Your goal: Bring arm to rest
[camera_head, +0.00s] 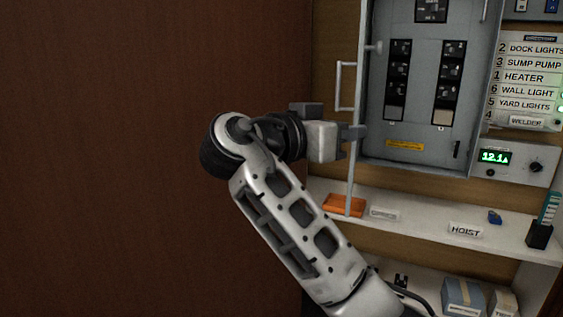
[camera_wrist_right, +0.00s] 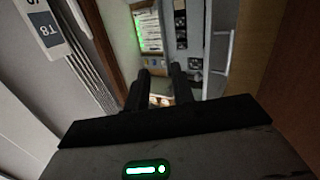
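My right arm reaches up from the bottom of the head view and bends at the elbow. My right gripper (camera_head: 356,141) points right, in front of the lower door edge of the grey breaker panel (camera_head: 425,110). I cannot tell whether it touches the door. In the right wrist view its two dark fingers (camera_wrist_right: 160,90) stand apart with nothing visible held between them. My left gripper is not in view.
The panel door (camera_head: 356,100) stands open with its handle (camera_head: 344,86) to the left. Below are a white shelf (camera_head: 420,222), an orange block (camera_head: 344,204) and a HOIST label (camera_head: 465,230). A meter (camera_head: 496,157) sits right of the panel. The brown wall (camera_head: 100,150) at left is bare.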

